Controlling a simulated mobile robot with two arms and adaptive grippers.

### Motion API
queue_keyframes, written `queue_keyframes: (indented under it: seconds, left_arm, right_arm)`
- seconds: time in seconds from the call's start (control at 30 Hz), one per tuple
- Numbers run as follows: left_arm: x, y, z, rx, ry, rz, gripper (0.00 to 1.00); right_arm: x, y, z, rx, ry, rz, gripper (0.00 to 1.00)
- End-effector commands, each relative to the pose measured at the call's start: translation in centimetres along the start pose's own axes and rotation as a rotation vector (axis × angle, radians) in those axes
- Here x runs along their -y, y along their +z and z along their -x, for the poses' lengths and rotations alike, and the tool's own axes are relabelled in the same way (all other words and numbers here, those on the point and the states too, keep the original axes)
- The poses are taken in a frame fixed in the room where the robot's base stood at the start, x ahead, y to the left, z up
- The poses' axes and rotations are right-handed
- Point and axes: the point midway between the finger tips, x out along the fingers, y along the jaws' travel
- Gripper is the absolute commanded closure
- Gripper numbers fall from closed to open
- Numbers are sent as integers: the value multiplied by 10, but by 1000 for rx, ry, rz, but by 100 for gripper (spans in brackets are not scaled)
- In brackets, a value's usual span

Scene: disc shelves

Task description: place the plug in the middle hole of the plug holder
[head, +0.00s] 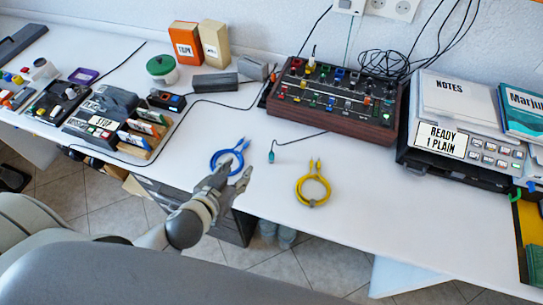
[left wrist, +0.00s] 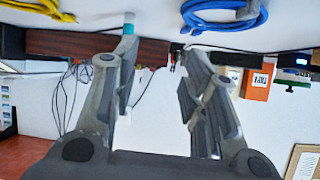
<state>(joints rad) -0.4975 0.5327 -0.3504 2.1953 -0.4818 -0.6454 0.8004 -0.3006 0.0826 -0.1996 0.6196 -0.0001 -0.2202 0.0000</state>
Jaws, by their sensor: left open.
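A small teal plug (head: 271,156) on a thin dark cable lies on the white table, right of my left gripper. It also shows in the left wrist view (left wrist: 128,26), beyond one finger. My left gripper (head: 239,171) is open and empty, just below the blue cable coil. Its fingers are spread apart in the left wrist view (left wrist: 157,75). A wood-sided box (head: 345,124) with several coloured sockets and knobs stands at the back. I cannot tell for certain which thing is the plug holder or its middle hole. My right gripper is not in view.
A blue cable coil (head: 228,160) and a yellow cable coil (head: 313,187) lie near the gripper. Black device (head: 408,153) with papers stands right; small boxes and several devices are at left. The table's (head: 390,210) front right is clear.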

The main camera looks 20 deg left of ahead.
Motion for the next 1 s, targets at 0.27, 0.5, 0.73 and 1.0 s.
queue_keyframes:
  seconds: [0.27,0.5,0.73,1.0]
  left_arm:
    - [-26,-1,-4,-112,181,-20,59]
    - [-32,-6,-28,-118,190,-19,59]
    - [-37,-8,-53,-116,190,-18,59]
    - [-38,-14,-68,-117,189,-19,59]
  right_arm:
    - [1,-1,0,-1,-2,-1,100]
    - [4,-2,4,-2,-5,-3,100]
    - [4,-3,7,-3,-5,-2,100]
    - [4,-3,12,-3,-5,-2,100]
